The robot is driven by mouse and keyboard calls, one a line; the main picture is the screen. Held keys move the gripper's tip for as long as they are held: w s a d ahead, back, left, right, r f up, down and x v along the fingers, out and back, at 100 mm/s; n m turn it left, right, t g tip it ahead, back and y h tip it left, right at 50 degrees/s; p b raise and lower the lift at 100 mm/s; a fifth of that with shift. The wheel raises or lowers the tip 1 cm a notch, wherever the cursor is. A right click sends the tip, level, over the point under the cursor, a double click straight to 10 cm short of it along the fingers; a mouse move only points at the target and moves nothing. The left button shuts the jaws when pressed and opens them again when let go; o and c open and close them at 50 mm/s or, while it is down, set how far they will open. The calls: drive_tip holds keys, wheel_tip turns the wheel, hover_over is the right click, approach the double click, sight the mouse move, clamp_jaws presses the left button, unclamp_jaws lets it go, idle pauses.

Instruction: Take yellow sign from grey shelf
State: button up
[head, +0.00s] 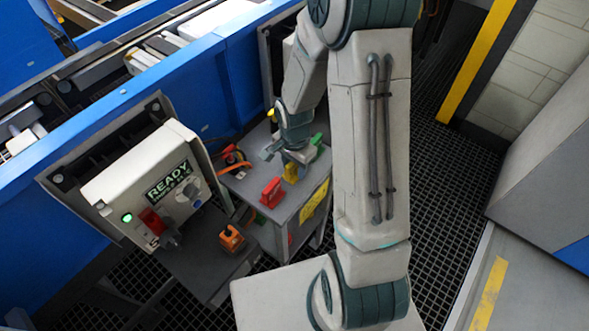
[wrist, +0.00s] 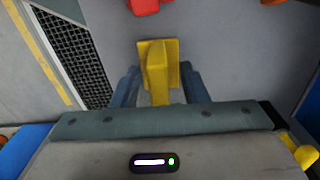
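The yellow sign (head: 291,173) stands on the grey shelf (head: 246,186), below my gripper (head: 287,156) in the head view. In the wrist view the yellow sign (wrist: 157,62) has a flat plate and a raised narrow block. My gripper (wrist: 160,76) is open there, with one finger on each side of the block and a visible gap to each. My arm partly hides the shelf's right side in the head view.
A red piece (head: 272,192) stands close to the yellow sign, and a green one (head: 317,140) is behind it. An orange piece (head: 232,238) is on the lower ledge by the control box (head: 143,182). The blue conveyor (head: 190,70) runs behind.

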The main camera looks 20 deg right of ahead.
clamp_jaws()
drive_tip(key=shift+r, duration=0.1)
